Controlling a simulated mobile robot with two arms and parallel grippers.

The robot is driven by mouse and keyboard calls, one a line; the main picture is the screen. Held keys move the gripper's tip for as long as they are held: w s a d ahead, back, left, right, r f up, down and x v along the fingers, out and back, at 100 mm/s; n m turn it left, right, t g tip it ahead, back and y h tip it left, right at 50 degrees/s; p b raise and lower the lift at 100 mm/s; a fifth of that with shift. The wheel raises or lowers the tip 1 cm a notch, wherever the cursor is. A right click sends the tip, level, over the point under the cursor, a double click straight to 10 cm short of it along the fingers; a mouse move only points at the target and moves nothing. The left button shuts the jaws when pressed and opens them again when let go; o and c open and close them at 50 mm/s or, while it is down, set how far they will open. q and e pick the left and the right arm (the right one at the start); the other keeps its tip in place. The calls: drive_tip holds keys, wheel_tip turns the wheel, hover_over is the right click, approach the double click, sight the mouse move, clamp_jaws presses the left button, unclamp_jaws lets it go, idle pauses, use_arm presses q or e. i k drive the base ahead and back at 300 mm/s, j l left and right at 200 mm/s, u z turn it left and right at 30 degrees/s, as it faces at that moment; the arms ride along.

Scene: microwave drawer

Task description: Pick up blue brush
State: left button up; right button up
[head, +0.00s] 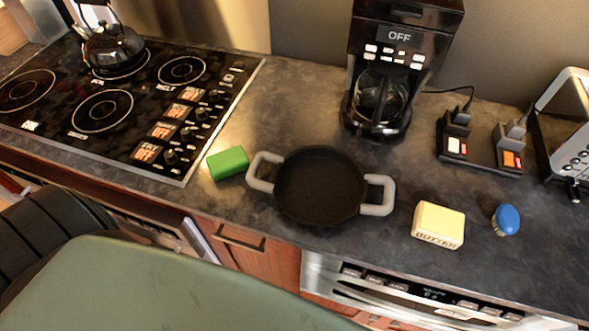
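The blue brush (507,218) rests on the dark countertop at the right in the head view. It has a rounded blue top, and a pale part shows beneath its left side. It stands apart from the butter block to its left, and nothing covers it. Neither of my grippers shows in this view.
The yellow butter block (438,225) lies left of the brush. A black pan (320,186) with grey handles and a green block (228,163) lie farther left. A coffee maker (392,70), switch box (480,145) and toaster (568,125) stand behind. The counter (545,250) around the brush is clear.

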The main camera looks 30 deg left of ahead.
sight(507, 219)
drive_tip(key=i+l+u, duration=0.1)
drive_tip(key=u, duration=0.15)
drive_tip(key=z, duration=1.05)
drive_tip(key=k+l+z, duration=0.15)
drive_tip(key=l, duration=0.2)
drive_tip(key=l+z, duration=0.15)
drive_tip(key=l, duration=0.2)
drive_tip(key=k+l+z, duration=0.2)
drive_tip(key=l, duration=0.2)
drive_tip(key=i+j, duration=0.05)
drive_tip(key=i, duration=0.05)
